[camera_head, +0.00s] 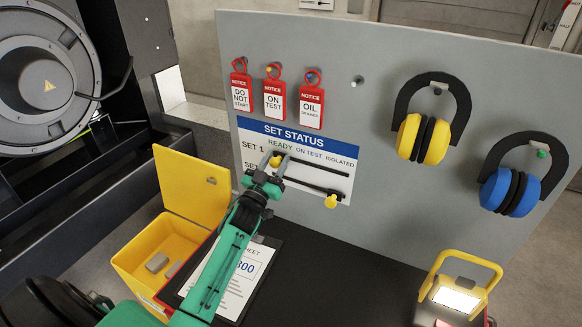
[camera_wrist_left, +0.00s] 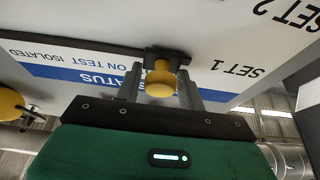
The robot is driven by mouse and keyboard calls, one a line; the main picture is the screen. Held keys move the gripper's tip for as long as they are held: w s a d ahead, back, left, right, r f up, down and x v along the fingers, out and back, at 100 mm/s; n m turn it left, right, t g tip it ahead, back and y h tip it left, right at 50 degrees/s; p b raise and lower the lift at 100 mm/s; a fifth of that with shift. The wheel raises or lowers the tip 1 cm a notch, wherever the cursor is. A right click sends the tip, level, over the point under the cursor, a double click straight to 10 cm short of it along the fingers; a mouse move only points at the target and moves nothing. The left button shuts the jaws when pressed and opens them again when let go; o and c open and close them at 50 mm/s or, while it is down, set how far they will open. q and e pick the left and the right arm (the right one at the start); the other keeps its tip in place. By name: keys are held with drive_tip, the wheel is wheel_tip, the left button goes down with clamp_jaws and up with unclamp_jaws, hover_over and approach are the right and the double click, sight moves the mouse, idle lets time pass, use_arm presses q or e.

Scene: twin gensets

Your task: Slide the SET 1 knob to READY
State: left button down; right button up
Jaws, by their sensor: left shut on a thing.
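The SET STATUS panel (camera_head: 293,130) is on the grey board, with columns READY, ON TEST and ISOLATED. The SET 1 knob (camera_head: 275,161) is small and yellow and sits at the left end of its dark slot, below the word READY. My left gripper (camera_head: 271,170) is shut on it. The left wrist view shows the knob (camera_wrist_left: 160,82) between the two fingers (camera_wrist_left: 160,90), with the lettering upside down. The SET 2 knob (camera_head: 331,201) is at the right end of the lower slot. The SET 2 lettering is partly hidden by my gripper. My right gripper is out of view.
Three red notice tags (camera_head: 273,94) hang above the panel. Yellow and blue ear defenders (camera_head: 424,138) hang to the right. Below stand an open yellow box (camera_head: 150,250), a clipboard (camera_head: 228,280) under my left arm, and a lit lamp (camera_head: 457,298). The dark tabletop's middle is clear.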

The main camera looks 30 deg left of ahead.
use_arm(q)
drive_tip(key=shift+a, duration=0.4)
drive_tip(key=c, duration=1.1)
unclamp_jaws()
drive_tip(key=shift+a, duration=0.15)
drive_tip(key=shift+s, duration=0.1)
